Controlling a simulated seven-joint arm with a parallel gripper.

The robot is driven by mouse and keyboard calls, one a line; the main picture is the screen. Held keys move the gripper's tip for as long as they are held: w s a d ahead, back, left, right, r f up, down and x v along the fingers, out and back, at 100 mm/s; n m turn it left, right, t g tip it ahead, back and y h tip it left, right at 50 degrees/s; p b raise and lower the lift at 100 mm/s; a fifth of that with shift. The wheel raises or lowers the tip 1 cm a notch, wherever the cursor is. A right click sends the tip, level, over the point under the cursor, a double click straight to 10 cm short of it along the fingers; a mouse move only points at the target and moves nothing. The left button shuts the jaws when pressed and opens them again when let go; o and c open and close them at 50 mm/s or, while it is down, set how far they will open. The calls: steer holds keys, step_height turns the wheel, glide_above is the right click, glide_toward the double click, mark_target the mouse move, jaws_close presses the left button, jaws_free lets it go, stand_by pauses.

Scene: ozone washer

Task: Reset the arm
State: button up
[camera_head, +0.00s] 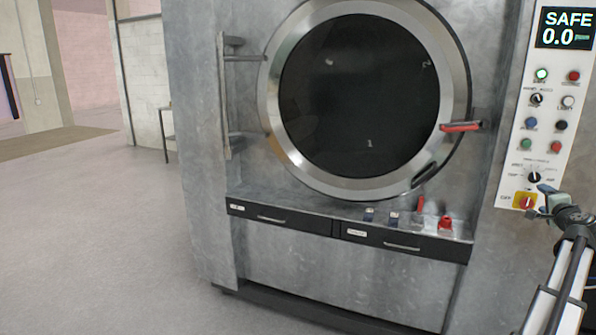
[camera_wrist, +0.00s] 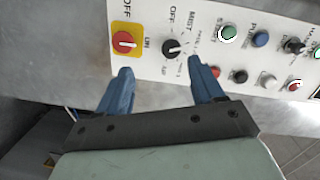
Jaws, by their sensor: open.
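My gripper (camera_head: 546,200) is at the right edge of the head view, close in front of the lower part of the control panel (camera_head: 543,120). In the wrist view its two blue fingers (camera_wrist: 160,90) are spread apart with nothing between them. The red knob on a yellow plate (camera_head: 525,201) is just left of the gripper in the head view; it also shows in the wrist view (camera_wrist: 124,42). A black selector knob (camera_head: 534,177) is just above the gripper and shows beyond the fingertips in the wrist view (camera_wrist: 171,47). I cannot tell if a finger touches the panel.
The washer's round door (camera_head: 360,95) is shut, with a red-handled latch (camera_head: 461,126) sticking out at its right. A ledge with two drawers (camera_head: 285,220) juts out below, carrying small red items (camera_head: 445,223). Open floor (camera_head: 90,240) lies to the left.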

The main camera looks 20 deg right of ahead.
steer(key=s+a+f+n+g+y, duration=0.3)
steer(key=a+f, duration=0.4)
steer(key=f, duration=0.6)
steer(key=s+a+f+n+g+y, duration=0.1)
steer(key=a+f+n+g+y, duration=0.25)
steer(key=a+f, duration=0.6)
steer(key=w+a+f+n+g+y, duration=0.1)
steer(key=a+f+n+g+y, duration=0.15)
steer(key=a+f, duration=1)
steer(key=w+a+f+n+g+y, duration=0.1)
steer(key=a+f+n+g+y, duration=0.15)
steer(key=a+f, duration=1)
steer(key=s+a+f+n+g+y, duration=0.1)
steer(key=s+a+f+n+g, duration=0.1)
steer(key=a+f, duration=0.7)
steer(key=s+a+f+n+g, duration=0.1)
steer(key=a+f+n+g, duration=0.1)
steer(key=a+f, duration=0.65)
steer(key=s+a+f+n+g, duration=0.1)
steer(key=s+a, duration=0.3)
steer(key=a, duration=0.4)
steer(key=s+a+f+n+g+h, duration=0.1)
steer(key=s+a+f+n+g, duration=0.1)
steer(key=s+a, duration=0.3)
steer(key=s+a+f+n+g, duration=0.1)
steer(key=s+a+f+n, duration=0.2)
steer(key=a, duration=0.8)
steer(key=shift+s+a+f+n, duration=0.4)
steer(key=shift+s+n, duration=0.15)
steer(key=shift+s, duration=0.1)
